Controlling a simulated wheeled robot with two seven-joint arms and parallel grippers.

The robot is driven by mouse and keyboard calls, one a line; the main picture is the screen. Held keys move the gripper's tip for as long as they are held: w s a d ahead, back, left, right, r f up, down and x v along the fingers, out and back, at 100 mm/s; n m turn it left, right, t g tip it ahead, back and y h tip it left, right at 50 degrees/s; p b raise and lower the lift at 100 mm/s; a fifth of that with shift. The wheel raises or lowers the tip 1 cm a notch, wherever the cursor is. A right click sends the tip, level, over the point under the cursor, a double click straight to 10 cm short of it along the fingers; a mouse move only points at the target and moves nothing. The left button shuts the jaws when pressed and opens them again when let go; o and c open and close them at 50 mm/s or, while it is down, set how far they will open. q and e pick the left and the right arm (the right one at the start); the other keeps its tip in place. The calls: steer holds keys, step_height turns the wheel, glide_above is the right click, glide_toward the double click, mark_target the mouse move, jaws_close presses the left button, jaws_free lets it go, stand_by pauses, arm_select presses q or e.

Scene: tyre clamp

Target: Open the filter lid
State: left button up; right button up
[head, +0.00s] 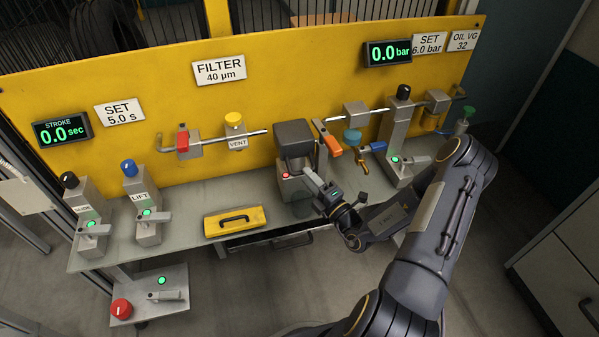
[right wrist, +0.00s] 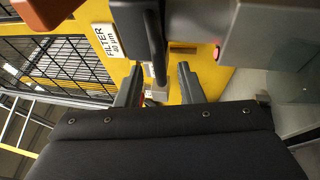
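The filter unit stands at the middle of the bench, below the FILTER sign. It has a dark grey block-shaped lid (head: 293,134) above a light grey housing (head: 291,188) with a red light. In the right wrist view a dark handle bar (right wrist: 153,40) runs down between the fingers of my right gripper (right wrist: 158,80). The fingers are apart, with gaps beside the bar. In the head view my right gripper (head: 322,190) is at the front right of the housing and partly covers it. I cannot tell whether a finger touches the bar. My left gripper is not in view.
A yellow drawer-like cover (head: 234,221) with a black handle lies left of the filter. The yellow panel (head: 130,75) rises behind. Bench between LIFT and the cover is clear.

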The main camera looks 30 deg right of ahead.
mark_target(296, 147)
steer(key=b+x, duration=0.1)
steer(key=x, duration=0.3)
steer(key=shift+w+a, duration=0.15)
steer(key=shift+w, duration=0.25)
jaws_close()
